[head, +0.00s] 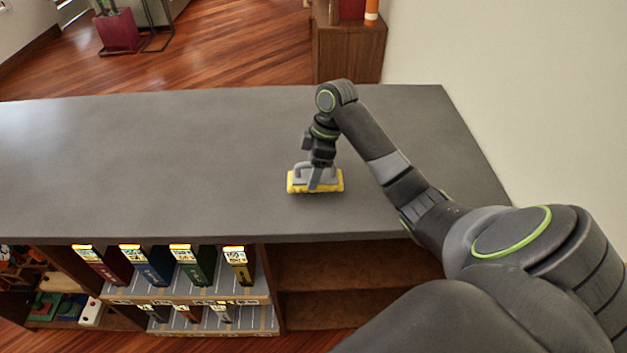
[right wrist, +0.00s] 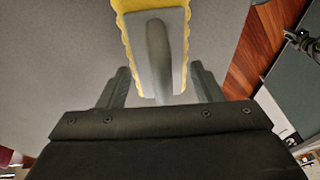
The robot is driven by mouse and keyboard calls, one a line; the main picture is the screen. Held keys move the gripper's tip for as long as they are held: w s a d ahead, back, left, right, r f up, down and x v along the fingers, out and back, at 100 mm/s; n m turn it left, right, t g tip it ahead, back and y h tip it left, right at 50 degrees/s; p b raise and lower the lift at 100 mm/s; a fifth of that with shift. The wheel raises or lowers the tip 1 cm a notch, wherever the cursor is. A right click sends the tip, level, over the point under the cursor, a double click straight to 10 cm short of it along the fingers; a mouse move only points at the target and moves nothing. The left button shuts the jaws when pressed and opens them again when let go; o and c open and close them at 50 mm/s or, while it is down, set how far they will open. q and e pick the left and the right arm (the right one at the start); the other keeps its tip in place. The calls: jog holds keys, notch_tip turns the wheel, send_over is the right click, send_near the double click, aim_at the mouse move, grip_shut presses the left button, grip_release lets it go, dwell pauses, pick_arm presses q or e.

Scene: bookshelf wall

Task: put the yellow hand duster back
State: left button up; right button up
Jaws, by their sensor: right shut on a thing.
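The yellow hand duster (head: 334,184) is on or just above the grey shelf top, right of the middle in the head view. It has a yellow fringed pad and a grey plate with a grey handle. My right gripper (head: 318,177) reaches down over it and is shut on its handle. In the right wrist view the duster (right wrist: 138,42) lies ahead of the right gripper's fingers (right wrist: 163,90), with the handle running between them. I cannot tell whether the pad touches the surface. My left gripper is not in view.
The grey shelf top (head: 150,150) is otherwise bare. Below its front edge, several coloured binders (head: 152,268) stand in a compartment, beside empty brown shelves (head: 340,268). A pale wall (head: 500,80) bounds the right side. A wooden cabinet (head: 350,52) stands behind.

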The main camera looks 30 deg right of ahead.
aim_at(326, 172)
jog(key=shift+d+x, duration=0.2)
jog(key=shift+x, duration=1)
jog(key=shift+s+f, duration=0.15)
jog(key=shift+f, duration=0.25)
jog(key=shift+c, duration=0.3)
jog(key=o, duration=0.9)
jog(key=shift+f, duration=0.1)
jog(key=shift+o, duration=0.2)
jog(key=b+v, duration=0.1)
jog(key=v, duration=0.5)
jog(key=shift+d+r, duration=0.2)
jog(key=p+v, duration=0.3)
jog(key=v, duration=0.1)
jog(key=shift+a+r, duration=0.1)
jog(key=shift+r, duration=0.15)
jog(key=shift+d+r+p, duration=0.2)
jog(key=shift+r+p, duration=0.25)
jog(key=shift+r, duration=0.2)
